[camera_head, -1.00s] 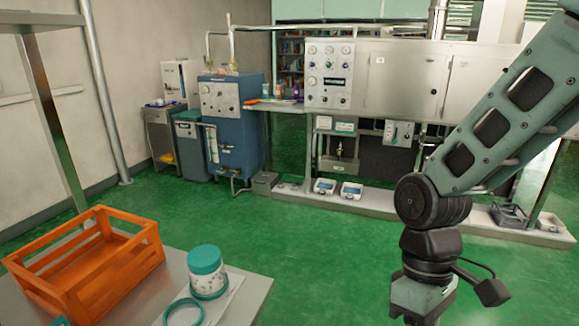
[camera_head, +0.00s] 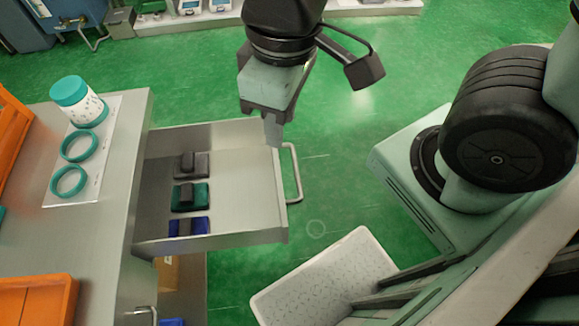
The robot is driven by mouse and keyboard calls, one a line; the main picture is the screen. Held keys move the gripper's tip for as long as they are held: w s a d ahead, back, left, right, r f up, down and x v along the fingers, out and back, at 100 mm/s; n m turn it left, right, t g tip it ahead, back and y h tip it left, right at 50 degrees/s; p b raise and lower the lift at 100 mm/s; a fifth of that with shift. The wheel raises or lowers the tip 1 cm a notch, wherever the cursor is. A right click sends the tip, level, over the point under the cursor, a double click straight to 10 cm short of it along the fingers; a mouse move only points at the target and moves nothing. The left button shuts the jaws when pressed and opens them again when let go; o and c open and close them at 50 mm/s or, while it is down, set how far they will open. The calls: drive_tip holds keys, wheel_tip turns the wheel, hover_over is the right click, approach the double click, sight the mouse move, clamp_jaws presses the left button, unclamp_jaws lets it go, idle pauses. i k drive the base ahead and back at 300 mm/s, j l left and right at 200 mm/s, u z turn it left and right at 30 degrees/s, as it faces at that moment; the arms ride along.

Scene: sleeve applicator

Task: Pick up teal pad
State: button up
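The teal pad (camera_head: 200,197) lies in an open drawer (camera_head: 250,190), with a dark block-like part on top of it. It is the middle one of three pads in a column, between a grey pad (camera_head: 203,166) and a blue pad (camera_head: 202,227). My gripper (camera_head: 272,130) hangs over the drawer's far right corner, up and to the right of the teal pad and apart from it. Its fingers are seen edge-on, so I cannot tell whether they are open. I see nothing held in it.
The drawer's handle (camera_head: 293,172) sticks out on the right. On the worktop (camera_head: 122,150) are a teal-lidded jar (camera_head: 80,100) and two teal rings (camera_head: 79,146) on a white sheet. Orange crates (camera_head: 35,300) stand at the left. The drawer's right half is empty.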

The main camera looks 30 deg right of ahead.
sight(185, 197)
drive_tip(key=k+u, duration=0.2)
drive_tip(key=k, duration=1)
drive_tip(key=i+u, duration=0.25)
drive_tip(key=i, duration=0.45)
drive_tip(key=i+l+u, duration=0.25)
drive_tip(key=i, duration=0.45)
drive_tip(key=i+j, duration=0.05)
drive_tip(key=j, duration=0.05)
